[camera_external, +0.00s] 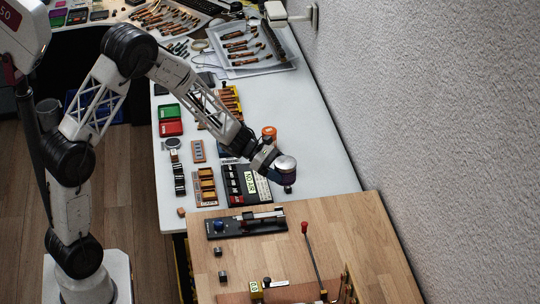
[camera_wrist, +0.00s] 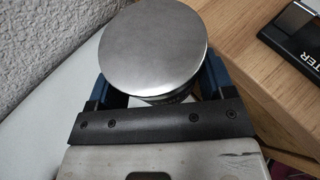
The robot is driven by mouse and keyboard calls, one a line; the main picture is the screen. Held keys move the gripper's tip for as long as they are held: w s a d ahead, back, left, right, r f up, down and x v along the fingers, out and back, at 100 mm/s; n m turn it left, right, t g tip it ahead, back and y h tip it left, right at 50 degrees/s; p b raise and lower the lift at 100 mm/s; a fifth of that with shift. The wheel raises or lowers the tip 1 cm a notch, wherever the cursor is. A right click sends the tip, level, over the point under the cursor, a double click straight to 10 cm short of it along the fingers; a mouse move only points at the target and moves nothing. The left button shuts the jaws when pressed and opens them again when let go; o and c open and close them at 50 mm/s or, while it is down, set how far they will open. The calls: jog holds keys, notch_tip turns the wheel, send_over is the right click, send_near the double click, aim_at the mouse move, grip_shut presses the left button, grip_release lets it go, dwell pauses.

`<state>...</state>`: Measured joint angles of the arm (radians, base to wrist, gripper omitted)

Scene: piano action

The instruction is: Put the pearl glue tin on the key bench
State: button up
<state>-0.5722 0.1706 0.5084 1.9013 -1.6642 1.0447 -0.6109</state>
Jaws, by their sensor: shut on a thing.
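A round tin with a smooth silver-grey lid, which looks like the pearl glue tin (camera_external: 286,163), is held at the end of my arm, lid up. In the wrist view the tin (camera_wrist: 152,45) sits between the two blue fingers of my gripper (camera_wrist: 155,92), which is shut on it. The tin hides most of the fingertips. In the external view my gripper (camera_external: 266,158) reaches out sideways, and the tin appears above the white table, near the far edge of the wooden bench top (camera_external: 345,225), probably the key bench. The bench also shows in the wrist view (camera_wrist: 235,50).
A black tool (camera_external: 247,222) lies on the bench's far left. A red-knobbed lever (camera_external: 306,232) stands near its middle. The bench's right side looks clear. The white table (camera_external: 325,165) carries a labelled dark case (camera_external: 245,187) and an orange-topped container (camera_external: 269,133). A wall (camera_external: 440,120) borders the right.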

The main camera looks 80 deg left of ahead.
aim_at(282, 161)
notch_tip(282, 161, up, 14)
jog(key=shift+w+d+f, duration=0.1)
jog(key=shift+f, duration=0.15)
jog(key=w+d+m+g+h, duration=0.2)
jog(key=w+d, duration=0.5)
jog(key=d, duration=0.6)
jog(key=w+d+m+g+h, duration=0.1)
jog(key=w+d+m+g, duration=0.2)
jog(key=w+d, duration=0.7)
jog(key=w+d+m+g+h, duration=0.2)
jog(key=w+d, duration=0.1)
jog(key=d, duration=1.4)
jog(key=f, duration=0.5)
jog(key=shift+w+a+f, duration=0.15)
jog(key=shift+a, duration=0.05)
jog(key=shift+f, duration=3.15)
